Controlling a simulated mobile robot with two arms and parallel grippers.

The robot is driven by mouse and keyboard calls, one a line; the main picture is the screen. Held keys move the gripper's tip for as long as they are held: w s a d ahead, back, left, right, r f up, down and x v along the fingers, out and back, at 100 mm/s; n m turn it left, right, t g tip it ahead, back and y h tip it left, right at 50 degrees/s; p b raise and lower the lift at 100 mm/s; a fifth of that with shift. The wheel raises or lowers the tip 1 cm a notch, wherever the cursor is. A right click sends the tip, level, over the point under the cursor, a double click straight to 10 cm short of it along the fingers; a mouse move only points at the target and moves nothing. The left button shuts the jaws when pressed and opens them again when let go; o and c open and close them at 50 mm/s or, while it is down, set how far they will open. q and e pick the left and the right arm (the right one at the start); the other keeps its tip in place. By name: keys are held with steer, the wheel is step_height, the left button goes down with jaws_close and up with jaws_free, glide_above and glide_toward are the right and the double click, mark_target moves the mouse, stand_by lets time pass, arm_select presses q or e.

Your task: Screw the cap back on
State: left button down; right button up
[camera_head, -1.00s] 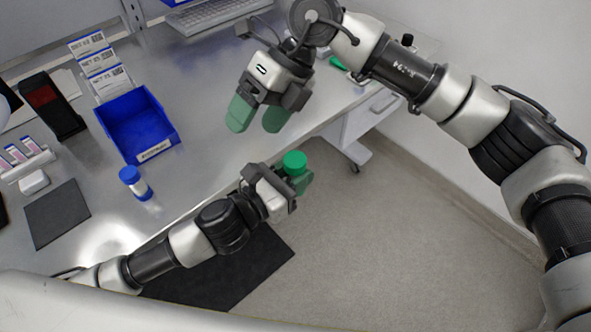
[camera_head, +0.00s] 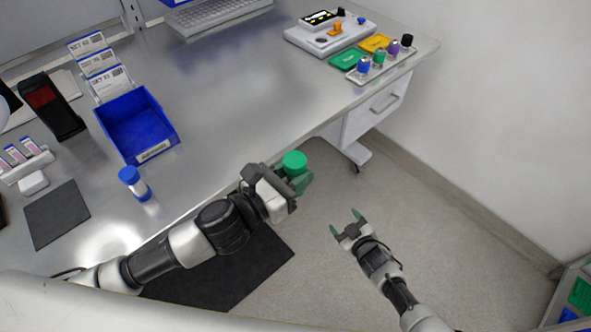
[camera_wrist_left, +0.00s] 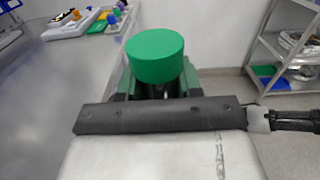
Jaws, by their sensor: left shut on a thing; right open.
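A green cap (camera_head: 294,160) sits at the top of what my left gripper (camera_head: 302,182) holds, just off the table's front edge. In the left wrist view the green cap (camera_wrist_left: 154,57) stands upright between and above the green fingers. The body under it is mostly hidden by the gripper, so I cannot tell how tightly the cap is seated. My left gripper is shut on this green-capped container. My right gripper (camera_head: 346,222) is open and empty, low over the floor, to the right of and apart from the cap.
A blue-capped bottle (camera_head: 135,184) stands on the table (camera_head: 225,110) near a blue bin (camera_head: 137,122). A tray with several coloured caps (camera_head: 381,66) and a white device (camera_head: 331,34) are at the far right end. Open floor lies right of the table.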

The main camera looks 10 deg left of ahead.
steer(key=s+d+f+m+g+h, duration=0.2)
steer(key=s+d+f, duration=0.2)
steer(key=s+f, duration=0.4)
steer(key=s+d+f+m+g+h, duration=0.25)
steer(key=s+d+f, duration=0.35)
steer(key=s, duration=0.4)
steer(key=s+d+f+m+g, duration=0.1)
steer(key=s+f+g, duration=0.1)
steer(key=s, duration=0.6)
steer(key=s+d+f+m+g+h, duration=0.1)
steer(key=s+d+f+g, duration=0.1)
steer(key=s, duration=0.6)
steer(key=s+d+f+m+g+h, duration=0.1)
steer(key=s+f, duration=0.3)
steer(key=s, duration=0.5)
steer(key=shift+d+g, duration=0.45)
steer(key=shift+g, duration=0.4)
steer(key=shift+h, duration=0.25)
